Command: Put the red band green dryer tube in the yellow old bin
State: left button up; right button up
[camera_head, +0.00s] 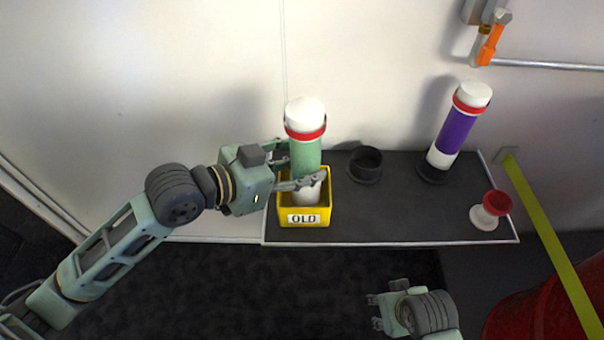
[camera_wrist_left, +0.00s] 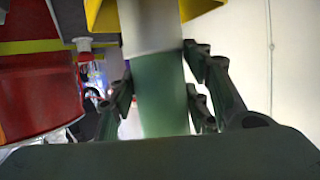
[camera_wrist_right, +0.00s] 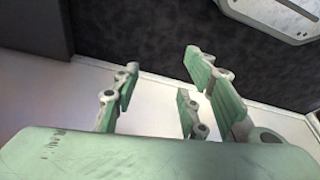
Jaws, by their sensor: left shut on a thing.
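The green dryer tube (camera_head: 306,152), with a white cap, a red band near its top and a white lower end, stands nearly upright over the yellow OLD bin (camera_head: 318,218). Its lower end shows inside the bin's rim; whether it touches the floor of the bin is hidden. My left gripper (camera_head: 302,165) is shut on the tube's middle. In the left wrist view the green body (camera_wrist_left: 160,95) runs between the fingers, with the yellow bin (camera_wrist_left: 200,8) at the top. My right gripper (camera_head: 374,312) is empty and open, low in the head view, away from the shelf.
The dark shelf (camera_head: 400,220) also bears an empty black holder (camera_head: 366,165), a purple tube with a red band (camera_head: 455,130) in another holder, and a red-and-white funnel-shaped piece (camera_head: 491,209). A yellow-green bar (camera_head: 550,225) and a red tank (camera_head: 540,310) are at the right.

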pick_arm(q)
jog(key=shift+f, duration=1.15)
pick_arm(e)
jog(key=shift+w+v, duration=0.1)
jog(key=shift+v, duration=0.55)
jog(key=shift+w+v, duration=0.15)
jog(key=shift+v, duration=0.55)
pick_arm(q)
jog(key=shift+f, duration=0.1)
jog(key=o, duration=1.5)
jog(key=shift+f, duration=0.15)
pick_arm(e)
jog(key=shift+r, duration=0.15)
pick_arm(q)
jog(key=shift+r, duration=0.3)
jog(key=shift+p+v, duration=0.35)
jog(key=shift+v, duration=5.6)
pick_arm(e)
jog(key=shift+f, duration=2.15)
jog(key=shift+w, duration=0.1)
